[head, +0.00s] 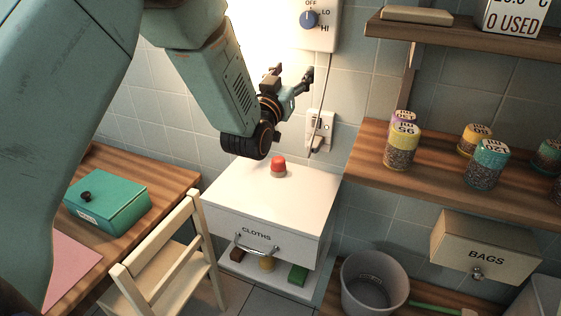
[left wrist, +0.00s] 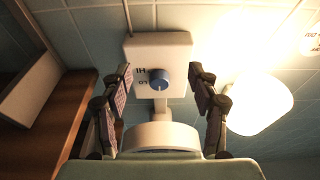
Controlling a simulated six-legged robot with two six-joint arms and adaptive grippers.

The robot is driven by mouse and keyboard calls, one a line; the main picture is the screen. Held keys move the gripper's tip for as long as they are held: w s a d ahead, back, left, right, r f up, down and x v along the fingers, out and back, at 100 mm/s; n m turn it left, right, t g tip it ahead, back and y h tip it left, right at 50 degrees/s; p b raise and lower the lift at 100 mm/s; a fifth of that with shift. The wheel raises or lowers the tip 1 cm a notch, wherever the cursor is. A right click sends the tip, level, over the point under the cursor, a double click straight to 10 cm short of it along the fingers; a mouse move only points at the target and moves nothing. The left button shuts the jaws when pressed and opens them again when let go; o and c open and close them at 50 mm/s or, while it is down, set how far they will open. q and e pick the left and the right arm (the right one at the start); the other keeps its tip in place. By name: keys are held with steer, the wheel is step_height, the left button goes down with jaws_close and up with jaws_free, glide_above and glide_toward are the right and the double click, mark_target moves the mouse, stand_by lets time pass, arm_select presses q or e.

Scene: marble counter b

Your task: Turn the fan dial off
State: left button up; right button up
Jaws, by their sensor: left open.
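The fan dial (head: 309,19) is a round blue knob on a white wall box (head: 325,38). OFF is printed above it, LO at upper right and HI at lower right. In the left wrist view the dial (left wrist: 160,79) appears upside down, with HI and LO on its left. I cannot tell surely where its pointer stands. My left gripper (head: 293,73) is open and empty, below the box and apart from the dial. In the left wrist view its fingers (left wrist: 162,86) flank the dial at left and right. My right gripper is not in view.
A socket with a plug (head: 319,130) is on the wall below the box. Shelves with jars (head: 401,148) are at right. A glowing lamp (left wrist: 258,103) sits beside the box.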

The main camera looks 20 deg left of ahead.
arm_select(q)
steer(key=s+f+g+b, duration=0.1)
steer(key=s+f+g, duration=0.1)
steer(key=f, duration=0.7)
steer(key=s+f+g+b, duration=0.2)
steer(key=s+f+g, duration=0.1)
steer(key=f, duration=0.7)
steer(key=shift+s+a+f+g, duration=0.15)
steer(key=shift+s+g, duration=0.15)
steer(key=shift+s, duration=0.15)
steer(key=s+f+g+b, duration=0.5)
steer(key=s+f+g, duration=0.3)
steer(key=s+f, duration=1.45)
steer(key=s+f+g+b, duration=0.3)
steer(key=s+f, duration=0.4)
steer(key=s, duration=0.3)
steer(key=s+f+g+b, duration=0.3)
steer(key=s+f, duration=0.5)
steer(key=s, duration=0.3)
steer(key=shift+s+f+n+g+b, duration=0.15)
steer(key=shift+f+n+g+b, duration=0.15)
steer(key=shift+g+b, duration=0.1)
steer(key=shift+a, duration=0.1)
